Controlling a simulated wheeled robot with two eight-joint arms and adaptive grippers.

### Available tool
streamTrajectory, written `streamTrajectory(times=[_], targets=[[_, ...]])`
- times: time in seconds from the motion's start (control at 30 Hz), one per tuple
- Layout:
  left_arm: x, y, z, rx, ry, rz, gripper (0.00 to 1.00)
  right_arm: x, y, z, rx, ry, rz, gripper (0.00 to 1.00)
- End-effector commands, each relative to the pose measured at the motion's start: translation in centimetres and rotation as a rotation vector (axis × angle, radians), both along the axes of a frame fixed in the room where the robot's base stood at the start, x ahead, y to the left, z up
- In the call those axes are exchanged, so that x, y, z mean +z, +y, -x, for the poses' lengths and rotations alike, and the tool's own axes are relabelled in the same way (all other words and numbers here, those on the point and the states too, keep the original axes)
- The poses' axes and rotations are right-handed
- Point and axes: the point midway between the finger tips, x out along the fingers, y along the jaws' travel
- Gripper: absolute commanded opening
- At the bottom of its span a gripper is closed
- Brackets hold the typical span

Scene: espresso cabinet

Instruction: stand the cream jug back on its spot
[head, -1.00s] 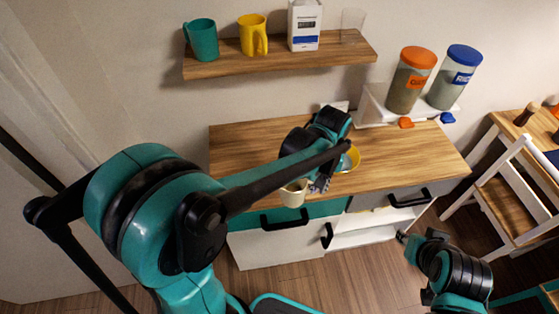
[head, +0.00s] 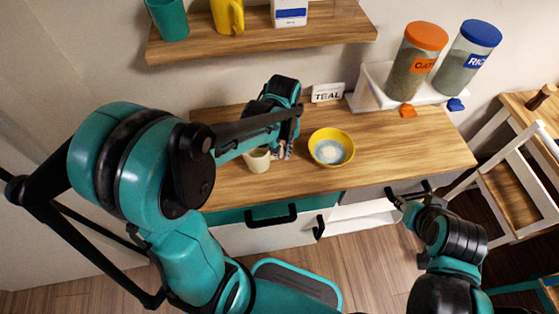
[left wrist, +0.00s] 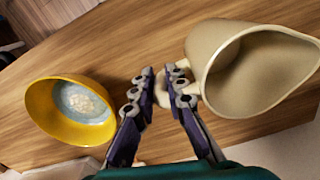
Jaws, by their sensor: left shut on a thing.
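The cream jug (head: 257,160) is a pale beige cup-like jug near the front of the wooden counter, left of the yellow bowl. It shows large in the left wrist view (left wrist: 255,70), its wide mouth facing up and to the right. My left gripper (left wrist: 163,84) is shut on its handle side, the fingertips partly hiding the handle; in the head view this gripper (head: 282,150) is right beside the jug. I cannot tell whether its base touches the counter. My right gripper (head: 398,200) is by the drawer front at the right, too small to read.
The yellow bowl (head: 331,147) with pale contents stands right of the jug. Orange-lidded (head: 417,60) and blue-lidded (head: 470,58) jars stand on a white riser. The counter (head: 400,150) right of the bowl is clear.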

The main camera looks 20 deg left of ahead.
Motion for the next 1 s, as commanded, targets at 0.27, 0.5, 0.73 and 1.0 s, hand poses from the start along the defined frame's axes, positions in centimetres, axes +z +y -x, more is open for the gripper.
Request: streamTrajectory(times=[0.27,0.5,0.73,1.0], targets=[[-2.3,0.7,0.0,-0.001,0.0,0.0,0.0,-1.1,0.0,0.0,0.0,0.0,0.0,0.34],[-4.5,0.6,0.1,-0.001,0.0,0.0,0.0,-2.0,0.0,0.0,0.0,0.0,0.0,0.34],[-4.5,0.6,0.1,-0.001,0.0,0.0,0.0,-2.1,0.0,0.0,0.0,0.0,0.0,0.34],[-4.6,0.6,0.1,-0.001,0.0,0.0,0.33,-2.2,0.0,0.0,0.0,0.0,0.0,0.34]])
